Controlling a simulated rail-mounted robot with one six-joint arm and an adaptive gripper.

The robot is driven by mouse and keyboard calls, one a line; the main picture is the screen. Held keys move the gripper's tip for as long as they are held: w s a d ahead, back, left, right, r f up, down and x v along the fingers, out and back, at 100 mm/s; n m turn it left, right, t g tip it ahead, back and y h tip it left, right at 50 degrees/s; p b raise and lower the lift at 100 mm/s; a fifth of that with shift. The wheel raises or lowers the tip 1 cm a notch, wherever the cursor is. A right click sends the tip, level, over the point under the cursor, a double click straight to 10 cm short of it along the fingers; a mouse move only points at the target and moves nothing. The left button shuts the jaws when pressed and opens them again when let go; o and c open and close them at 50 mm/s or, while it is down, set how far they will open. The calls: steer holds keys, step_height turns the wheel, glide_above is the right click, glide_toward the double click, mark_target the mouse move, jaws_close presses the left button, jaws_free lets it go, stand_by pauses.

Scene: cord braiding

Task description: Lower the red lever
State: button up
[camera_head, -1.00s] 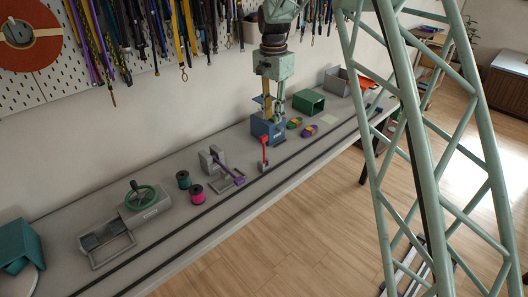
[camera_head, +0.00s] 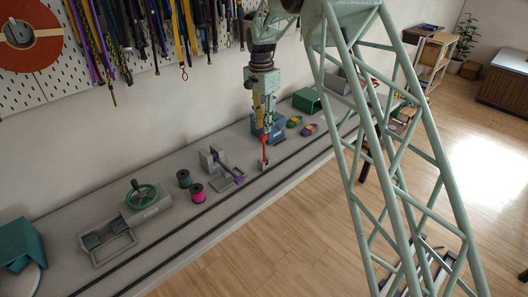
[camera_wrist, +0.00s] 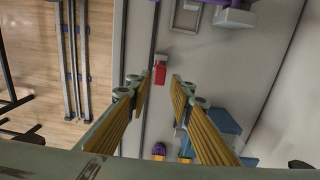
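The red lever (camera_head: 265,147) stands upright on its small grey base (camera_head: 264,166) on the bench, left of the blue block. In the wrist view the red lever (camera_wrist: 159,76) is seen from above, just beyond and between the fingertips. My gripper (camera_head: 267,137) hangs pointing down beside the lever in the head view. In the wrist view my gripper (camera_wrist: 163,82) has its two yellow-padded fingers spread apart, with nothing held between them. I cannot tell exactly how high the fingertips are above the lever.
A blue block (camera_head: 276,127) stands close behind my gripper. A purple-handled grey device (camera_head: 222,163) and spools (camera_head: 197,192) are to the left. Green and purple cord bundles (camera_head: 309,129) and a green bin (camera_head: 307,100) lie right. Dark rails run along the bench front.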

mark_target(264, 151)
steer(key=shift+f, duration=0.2)
steer(key=shift+s+d+f+b, duration=0.1)
steer(key=shift+f+b, duration=0.15)
steer(key=shift+f, duration=3.1)
steer(key=shift+s+d+f+b, duration=0.1)
steer(key=shift+f+b, duration=0.1)
steer(key=shift+f, duration=3.15)
jaws_close()
